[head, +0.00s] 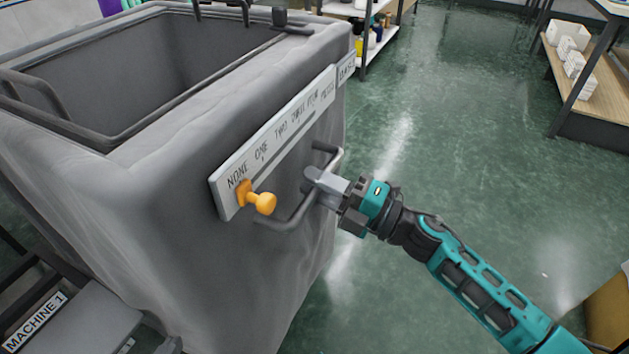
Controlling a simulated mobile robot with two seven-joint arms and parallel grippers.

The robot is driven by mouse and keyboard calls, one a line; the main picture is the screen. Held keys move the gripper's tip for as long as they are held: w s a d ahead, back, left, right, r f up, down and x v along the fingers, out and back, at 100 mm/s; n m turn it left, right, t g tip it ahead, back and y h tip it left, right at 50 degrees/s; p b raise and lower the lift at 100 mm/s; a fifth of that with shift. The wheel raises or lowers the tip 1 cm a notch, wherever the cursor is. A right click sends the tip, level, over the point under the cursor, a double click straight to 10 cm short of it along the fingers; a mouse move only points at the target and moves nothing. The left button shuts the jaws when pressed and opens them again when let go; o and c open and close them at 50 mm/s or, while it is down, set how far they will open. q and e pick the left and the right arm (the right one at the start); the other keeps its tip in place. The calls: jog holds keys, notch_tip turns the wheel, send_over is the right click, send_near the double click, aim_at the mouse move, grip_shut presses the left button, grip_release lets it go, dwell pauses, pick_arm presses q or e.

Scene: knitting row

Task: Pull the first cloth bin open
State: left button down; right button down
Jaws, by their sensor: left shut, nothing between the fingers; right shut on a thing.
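The grey cloth bin (130,190) fills the left of the head view, with a dark metal rim around its open top; the part of the inside that I see looks empty. A grey bar handle (290,222) stands out from its side. My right gripper (318,187) is shut on this handle, its arm coming in from the lower right. A pale scale plate (285,125) with words starting at NONE is on the same side above the handle. An orange knob (262,202) sits at its NONE end. My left gripper is not in view.
A MACHINE 1 label (35,320) is on a grey part at the lower left. A shelf with bottles (370,30) stands behind the bin. A wooden shelf unit (590,85) with white boxes is at the upper right. The green floor (450,130) between them is clear.

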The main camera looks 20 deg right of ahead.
pick_arm(q)
jog(key=shift+a+f, duration=0.1)
pick_arm(e)
jog(key=c, duration=1.1)
grip_release()
pick_arm(q)
jog(key=shift+s+a+p, duration=0.1)
jog(key=shift+p, duration=0.25)
pick_arm(e)
jog(key=v, duration=1.3)
pick_arm(q)
jog(key=shift+r, duration=0.2)
pick_arm(e)
jog(key=shift+f, duration=0.15)
